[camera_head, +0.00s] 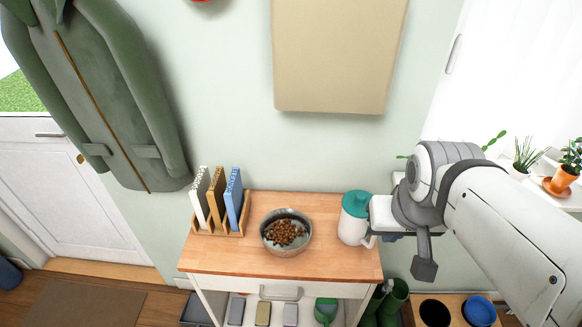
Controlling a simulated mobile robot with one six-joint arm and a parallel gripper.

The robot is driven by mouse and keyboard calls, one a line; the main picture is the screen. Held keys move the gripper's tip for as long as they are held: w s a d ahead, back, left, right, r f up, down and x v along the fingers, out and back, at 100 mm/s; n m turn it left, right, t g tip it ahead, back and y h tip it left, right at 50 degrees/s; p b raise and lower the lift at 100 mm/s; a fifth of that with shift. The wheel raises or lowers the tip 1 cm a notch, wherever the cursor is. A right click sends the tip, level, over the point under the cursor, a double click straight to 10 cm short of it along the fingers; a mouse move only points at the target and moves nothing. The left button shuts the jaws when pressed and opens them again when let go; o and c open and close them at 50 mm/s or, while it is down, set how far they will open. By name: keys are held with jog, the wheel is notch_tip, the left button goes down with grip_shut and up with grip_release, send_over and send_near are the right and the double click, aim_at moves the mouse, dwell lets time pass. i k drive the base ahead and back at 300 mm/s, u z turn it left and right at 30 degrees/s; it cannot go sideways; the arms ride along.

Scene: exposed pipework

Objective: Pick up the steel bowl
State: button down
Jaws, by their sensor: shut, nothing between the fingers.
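The steel bowl (273,249) stands upright on the wooden top of a small cart, near its middle. It holds a heap of small brown pieces. My gripper (425,268) shows as a dark grey part at the end of my white and grey arm, on the right of the view. It is shut and empty. It is well to the right of the bowl, past the cart's right edge, and does not touch the bowl. The fingertips are hard to make out.
A white jug with a teal lid (355,217) stands on the cart (215,255) between the bowl and my arm. A rack of upright books (217,202) is left of the bowl. A beige panel (340,55) hangs above. The cart top in front of the bowl is clear.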

aim_at(286, 234)
jog(key=z, duration=0.05)
jog(key=k, duration=1.3)
jog(key=u, duration=0.45)
jog(key=i, duration=0.6)
jog(key=u, duration=0.55)
jog(key=i, duration=0.9)
jog(key=z, duration=0.4)
